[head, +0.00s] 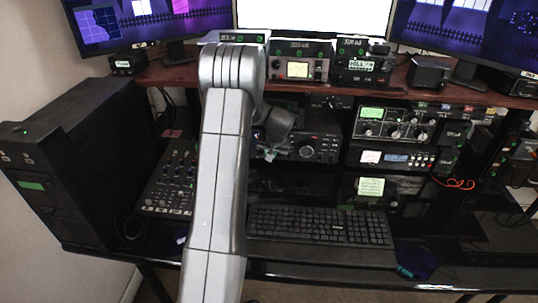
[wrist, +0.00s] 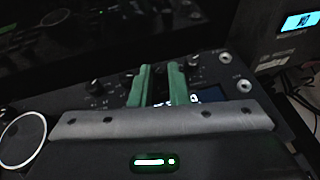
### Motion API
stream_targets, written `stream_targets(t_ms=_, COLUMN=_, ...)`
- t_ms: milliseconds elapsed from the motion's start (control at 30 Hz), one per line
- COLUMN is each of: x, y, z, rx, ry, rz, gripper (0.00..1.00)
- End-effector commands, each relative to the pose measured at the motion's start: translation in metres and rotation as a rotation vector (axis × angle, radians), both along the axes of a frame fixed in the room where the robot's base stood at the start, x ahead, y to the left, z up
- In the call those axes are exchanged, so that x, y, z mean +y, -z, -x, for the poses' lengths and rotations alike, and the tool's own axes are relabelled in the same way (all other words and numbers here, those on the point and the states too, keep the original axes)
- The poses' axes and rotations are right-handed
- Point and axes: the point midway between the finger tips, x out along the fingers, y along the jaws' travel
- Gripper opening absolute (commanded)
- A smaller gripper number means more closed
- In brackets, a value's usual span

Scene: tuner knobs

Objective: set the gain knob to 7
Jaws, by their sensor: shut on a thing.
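In the wrist view my gripper (wrist: 159,72) has two green fingers close together, shut on a dark knob on a black panel (wrist: 112,95). The fingers hide most of that knob, and I cannot read its label or setting. Other small knobs (wrist: 97,87) and white markings show beside the fingers. A small blue-lit screen (wrist: 209,94) sits just right of the fingers. In the head view my gripper (head: 272,135) is partly hidden by my arm, at the left side of a black radio unit (head: 318,148) under the shelf.
A large silver-rimmed dial (wrist: 22,138) is at the left of the wrist view. A keyboard (head: 320,226) lies on the desk below the radio. A mixer (head: 172,180) stands left of my arm. The wooden shelf (head: 400,95) with small devices is close above.

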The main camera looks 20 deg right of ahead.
Motion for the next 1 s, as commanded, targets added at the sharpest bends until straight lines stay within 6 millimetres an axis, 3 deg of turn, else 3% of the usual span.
stream_targets(t_ms=33, x=-0.0019, y=0.0069, z=0.0027, rx=-0.009, ry=0.004, rz=-0.022, gripper=0.00)
stream_targets(t_ms=567, x=-0.0010, y=0.0025, z=0.0023, rx=-0.050, ry=-0.003, rz=-0.085, gripper=0.00)
stream_targets(t_ms=600, x=-0.0011, y=0.0025, z=0.0023, rx=-0.050, ry=-0.003, rz=-0.085, gripper=0.19)
stream_targets(t_ms=633, x=-0.0011, y=0.0023, z=0.0022, rx=-0.050, ry=-0.003, rz=-0.085, gripper=0.24)
stream_targets(t_ms=1000, x=-0.0020, y=-0.0027, z=0.0031, rx=-0.053, ry=-0.003, rz=-0.081, gripper=0.24)
